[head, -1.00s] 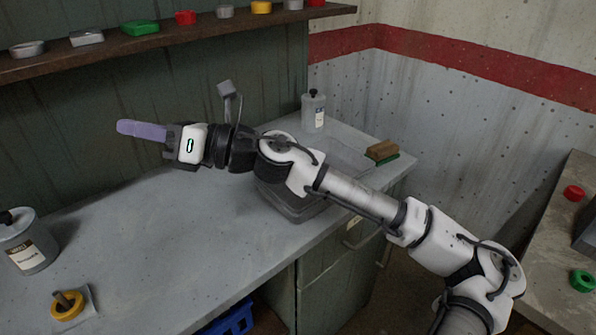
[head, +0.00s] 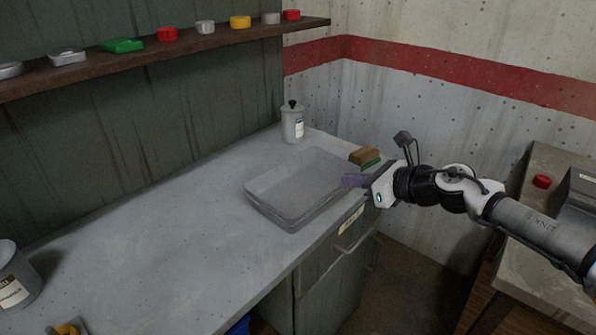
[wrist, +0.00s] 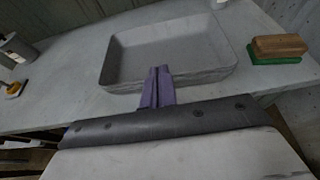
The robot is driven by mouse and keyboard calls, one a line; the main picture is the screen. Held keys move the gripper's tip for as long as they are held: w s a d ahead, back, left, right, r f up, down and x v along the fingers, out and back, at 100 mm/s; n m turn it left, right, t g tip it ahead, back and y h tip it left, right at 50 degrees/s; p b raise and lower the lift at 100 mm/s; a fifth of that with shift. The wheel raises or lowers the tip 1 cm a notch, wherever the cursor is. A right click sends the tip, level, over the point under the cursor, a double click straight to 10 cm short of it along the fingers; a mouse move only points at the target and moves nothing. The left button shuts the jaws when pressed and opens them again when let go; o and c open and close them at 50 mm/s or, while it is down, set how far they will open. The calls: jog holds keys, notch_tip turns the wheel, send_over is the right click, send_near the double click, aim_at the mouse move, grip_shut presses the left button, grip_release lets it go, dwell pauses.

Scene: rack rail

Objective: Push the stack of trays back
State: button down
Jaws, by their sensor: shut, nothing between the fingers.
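A stack of grey, see-through shallow trays (head: 315,212) lies on the right part of the grey bench top, close to the front edge. The top tray looks empty. In the wrist view the near wall of the stack (wrist: 205,79) lies across the middle, with its layered rims showing. My gripper (head: 352,180) is at the right end of the stack, its purple fingers shut together and empty, pointing at the tray wall. In the wrist view the fingertips (wrist: 160,73) overlap the near wall; I cannot tell whether they touch it.
A brown and green brush (head: 364,156) lies close behind the fingers, right of the stack. A grey bottle (head: 292,122) stands behind the trays near the back panel. A canister (head: 14,278) stands far left. A shelf (head: 160,55) runs above.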

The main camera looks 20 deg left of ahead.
aim_at(281, 169)
jog(key=shift+w+a+f+b, duration=0.15)
jog(key=shift+f+b, duration=0.5)
jog(key=shift+f, duration=0.8)
jog(key=shift+s+a+f+b, duration=0.15)
jog(key=shift+f+b, duration=0.5)
jog(key=shift+f, duration=0.8)
jog(key=shift+w+a+f+b, duration=0.15)
jog(key=shift+f+b, duration=0.5)
jog(key=shift+f, duration=0.8)
jog(key=shift+w+a, duration=1.4)
jog(key=shift+a, duration=2.4)
jog(key=shift+w+a, duration=1.4)
jog(key=shift+a, duration=2.4)
jog(key=shift+w+a, duration=1.4)
jog(key=shift+a, duration=2.4)
jog(key=shift+p+v, duration=1.4)
jog(key=shift+v, duration=2.4)
jog(key=shift+r, duration=0.1)
